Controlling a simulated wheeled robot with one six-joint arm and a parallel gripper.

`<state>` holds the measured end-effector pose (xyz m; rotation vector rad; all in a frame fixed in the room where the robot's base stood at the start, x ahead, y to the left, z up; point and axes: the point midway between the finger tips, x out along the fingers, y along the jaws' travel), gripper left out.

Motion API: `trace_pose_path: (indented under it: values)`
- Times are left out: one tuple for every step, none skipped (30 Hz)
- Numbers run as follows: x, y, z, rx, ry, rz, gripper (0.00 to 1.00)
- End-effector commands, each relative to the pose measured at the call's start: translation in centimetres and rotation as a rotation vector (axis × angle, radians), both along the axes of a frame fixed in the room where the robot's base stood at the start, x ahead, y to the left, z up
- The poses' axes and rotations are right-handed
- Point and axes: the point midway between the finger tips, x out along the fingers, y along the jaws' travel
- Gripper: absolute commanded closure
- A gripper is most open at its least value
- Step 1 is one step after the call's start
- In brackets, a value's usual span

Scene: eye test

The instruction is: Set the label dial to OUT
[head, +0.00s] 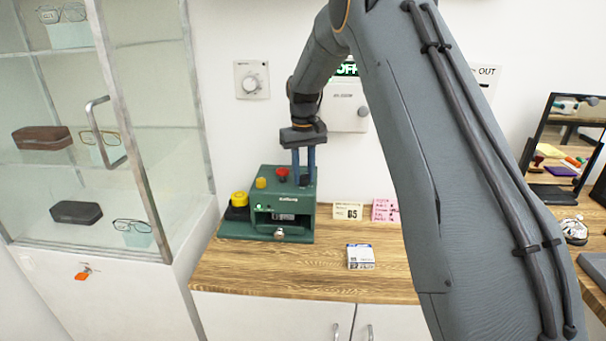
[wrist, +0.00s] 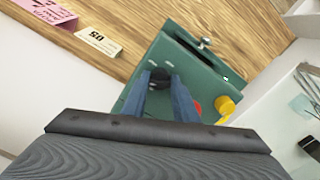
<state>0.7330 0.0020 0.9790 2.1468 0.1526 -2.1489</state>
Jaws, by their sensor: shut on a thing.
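A green machine (head: 296,210) stands on the wooden counter against the wall; it also shows in the wrist view (wrist: 185,58). On its top is a round black knob (wrist: 160,77), likely the label dial. My gripper (head: 304,178) points down from above and is shut on this knob; in the wrist view its two blue fingers (wrist: 161,90) stand on either side of it. I cannot read any dial marks or see where the knob points.
A glass cabinet (head: 95,130) stands at the left.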

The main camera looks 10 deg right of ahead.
Motion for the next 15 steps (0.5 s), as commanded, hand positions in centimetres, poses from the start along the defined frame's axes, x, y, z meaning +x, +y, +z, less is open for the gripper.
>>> trace_pose_path:
  values:
    - [0.18,0.02,0.28,0.0,-0.006,0.005,0.96]
    - [0.18,0.02,0.28,0.0,-0.006,0.007,0.96]
    - [0.18,0.02,0.28,0.0,-0.006,0.009,0.96]
    - [0.18,0.02,0.28,0.0,-0.006,0.01,0.96]
    - [0.18,0.02,0.28,0.0,-0.006,0.011,0.96]
    - [0.18,0.02,0.28,0.0,-0.006,0.012,0.96]
    - [0.18,0.02,0.29,0.0,-0.006,0.012,0.96]
    - [0.18,0.02,0.29,0.0,-0.006,0.012,0.96]
    - [0.18,0.02,0.29,0.0,-0.006,0.012,0.96]
    - [0.18,0.02,0.29,0.0,-0.006,0.011,0.96]
    - [0.19,0.02,0.29,0.0,-0.007,0.011,0.96]
    - [0.19,0.01,0.29,0.0,-0.007,0.011,0.96]
    - [0.19,0.01,0.29,0.0,-0.007,0.011,0.96]
    - [0.19,0.01,0.29,0.0,-0.007,0.011,0.96]
    - [0.18,0.01,0.29,0.0,-0.006,0.011,0.67]
